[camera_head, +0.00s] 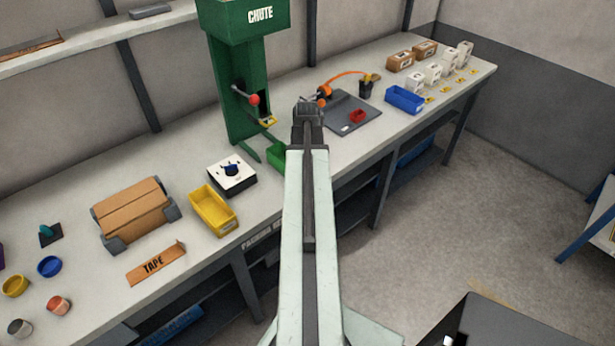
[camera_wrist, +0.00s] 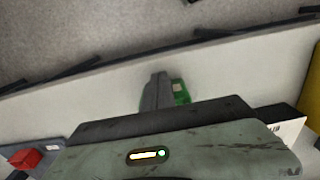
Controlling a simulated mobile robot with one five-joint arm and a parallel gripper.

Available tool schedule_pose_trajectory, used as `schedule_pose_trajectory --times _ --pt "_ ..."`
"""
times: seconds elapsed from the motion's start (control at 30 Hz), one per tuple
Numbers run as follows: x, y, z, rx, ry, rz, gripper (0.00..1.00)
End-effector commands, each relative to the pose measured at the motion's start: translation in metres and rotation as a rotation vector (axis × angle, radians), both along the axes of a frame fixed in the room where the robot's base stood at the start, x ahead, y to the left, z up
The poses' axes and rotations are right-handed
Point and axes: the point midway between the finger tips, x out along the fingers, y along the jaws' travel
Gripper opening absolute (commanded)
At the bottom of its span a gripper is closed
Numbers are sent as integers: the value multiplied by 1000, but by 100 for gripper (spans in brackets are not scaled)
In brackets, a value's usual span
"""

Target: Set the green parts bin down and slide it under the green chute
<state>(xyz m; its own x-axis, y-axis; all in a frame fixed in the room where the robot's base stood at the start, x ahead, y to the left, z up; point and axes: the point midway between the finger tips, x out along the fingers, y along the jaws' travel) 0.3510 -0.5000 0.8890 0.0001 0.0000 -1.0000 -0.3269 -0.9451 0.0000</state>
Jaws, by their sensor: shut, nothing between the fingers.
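The green chute (camera_head: 240,90), a tall green stand lettered CHUTE, stands on the bench left of my arm in the head view. The green parts bin (camera_head: 277,155) is at the bench's front side by the chute's feet, mostly hidden behind my arm. In the wrist view a part of the green bin (camera_wrist: 181,92) with a pale label shows beside the grey fingers. My gripper (camera_wrist: 156,90) is shut and holds nothing; whether it touches the bin I cannot tell. In the head view its wrist end (camera_head: 308,112) is over the bench, fingertips unclear.
A red-knobbed lever (camera_head: 252,99) juts from the chute. A white box with a dark knob (camera_head: 232,175) and a yellow bin (camera_head: 214,210) stand to the left.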

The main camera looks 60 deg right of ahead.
Motion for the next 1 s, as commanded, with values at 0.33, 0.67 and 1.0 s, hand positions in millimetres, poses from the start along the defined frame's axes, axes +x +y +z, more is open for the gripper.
schedule_pose_trajectory --times 0.33,0.67,1.0 --pt "69 -26 0 0 0 4 0" --pt "109 -37 0 0 0 1 0" --pt "108 -36 0 0 0 2 0"
